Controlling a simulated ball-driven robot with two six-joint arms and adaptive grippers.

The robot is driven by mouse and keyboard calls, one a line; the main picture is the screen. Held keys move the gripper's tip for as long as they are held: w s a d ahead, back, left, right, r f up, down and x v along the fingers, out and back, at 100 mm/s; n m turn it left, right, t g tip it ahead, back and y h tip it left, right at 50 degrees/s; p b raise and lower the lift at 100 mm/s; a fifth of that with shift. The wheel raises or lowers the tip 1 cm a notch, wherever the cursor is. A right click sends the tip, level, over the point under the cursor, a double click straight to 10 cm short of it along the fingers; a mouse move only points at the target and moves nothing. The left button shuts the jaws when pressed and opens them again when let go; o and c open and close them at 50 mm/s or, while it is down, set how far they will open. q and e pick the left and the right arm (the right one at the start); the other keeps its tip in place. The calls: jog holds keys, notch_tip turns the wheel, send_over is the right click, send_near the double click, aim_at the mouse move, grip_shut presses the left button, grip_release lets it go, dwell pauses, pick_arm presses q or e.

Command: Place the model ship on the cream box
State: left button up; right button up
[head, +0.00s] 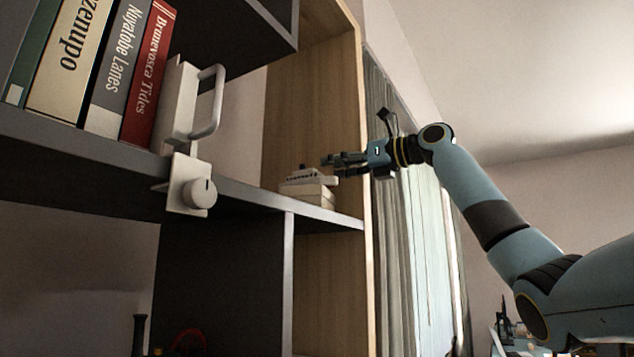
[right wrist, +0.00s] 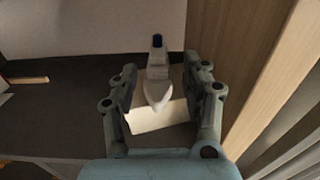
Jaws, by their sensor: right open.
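The model ship (head: 303,175) is a small pale ship on the shelf board, on top of the cream box (head: 308,190). In the right wrist view the ship (right wrist: 157,88) lies over the cream box (right wrist: 168,116), with its dark blue part at the far end. It looks upright and lengthwise between the fingers. My right gripper (head: 332,166) reaches in from the right at the ship's height. Its fingers are open, one on each side of the ship, with a visible gap on both sides. My left gripper is in neither view.
Several books (head: 90,60) and a white bookend (head: 180,105) stand left. Bare shelf lies between bookend and box.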

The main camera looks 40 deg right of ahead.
jog(key=b+v, duration=0.2)
jog(key=v, duration=0.2)
jog(key=shift+s+d, duration=0.1)
jog(key=shift+s, duration=0.3)
